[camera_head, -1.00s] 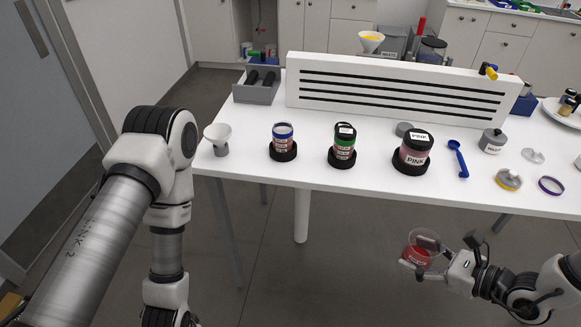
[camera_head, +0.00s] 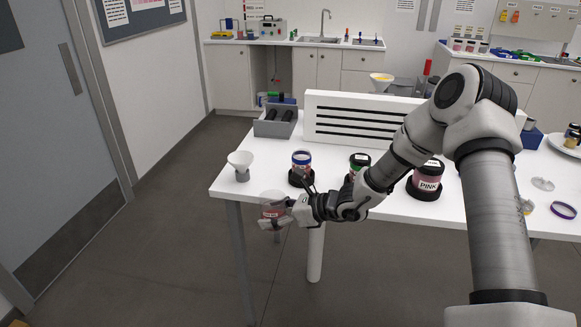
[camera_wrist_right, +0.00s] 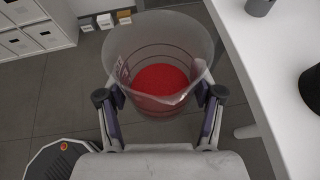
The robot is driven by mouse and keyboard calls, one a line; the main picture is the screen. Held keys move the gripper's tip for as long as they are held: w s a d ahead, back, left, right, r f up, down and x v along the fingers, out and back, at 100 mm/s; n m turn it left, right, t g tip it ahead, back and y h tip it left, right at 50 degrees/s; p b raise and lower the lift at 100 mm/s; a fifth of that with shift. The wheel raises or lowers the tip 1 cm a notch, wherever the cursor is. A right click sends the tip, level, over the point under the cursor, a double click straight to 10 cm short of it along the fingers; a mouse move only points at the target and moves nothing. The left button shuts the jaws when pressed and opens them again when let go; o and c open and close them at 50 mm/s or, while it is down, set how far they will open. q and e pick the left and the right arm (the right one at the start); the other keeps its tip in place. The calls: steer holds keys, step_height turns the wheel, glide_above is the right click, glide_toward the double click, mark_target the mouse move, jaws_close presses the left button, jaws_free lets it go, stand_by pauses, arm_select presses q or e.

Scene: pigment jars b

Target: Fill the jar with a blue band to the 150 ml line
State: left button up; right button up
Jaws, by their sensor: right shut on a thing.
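The jar with a blue band (camera_head: 301,160) stands upright on a black round base near the table's front edge, in the head view. My right gripper (camera_head: 284,214) is shut on a clear beaker (camera_head: 271,202), off the table's front edge, in front of and left of that jar and apart from it. In the right wrist view, the beaker (camera_wrist_right: 160,35) sits between both fingers and has red contents (camera_wrist_right: 160,80) at its bottom. The level inside the jar cannot be read. My left gripper is out of view.
A white funnel (camera_head: 240,160) stands left of the jar. The green-banded jar (camera_head: 359,160), partly behind my right arm, and the pink jar (camera_head: 428,182) stand to the right. A slotted white panel (camera_head: 345,125) and grey bin (camera_head: 275,122) are behind.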

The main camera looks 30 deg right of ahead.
arm_select(q)
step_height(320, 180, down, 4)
steer(key=b, duration=0.3)
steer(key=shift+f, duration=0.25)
arm_select(e)
steer(key=w+d+r+m+t+h, duration=0.1)
steer(key=w+d+r+m+h, duration=0.1)
steer(key=d, duration=0.6)
steer(key=w+d+r+m+t+h, duration=0.1)
steer(key=w+d+r+m+h, duration=0.2)
steer(key=w+d+r, duration=0.2)
steer(key=w+d, duration=0.1)
steer(key=d, duration=0.2)
steer(key=shift+r+m+h, duration=0.15)
steer(key=shift+m+h, duration=0.15)
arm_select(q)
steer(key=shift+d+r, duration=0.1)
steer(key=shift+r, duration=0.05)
arm_select(e)
steer(key=shift+s, duration=0.15)
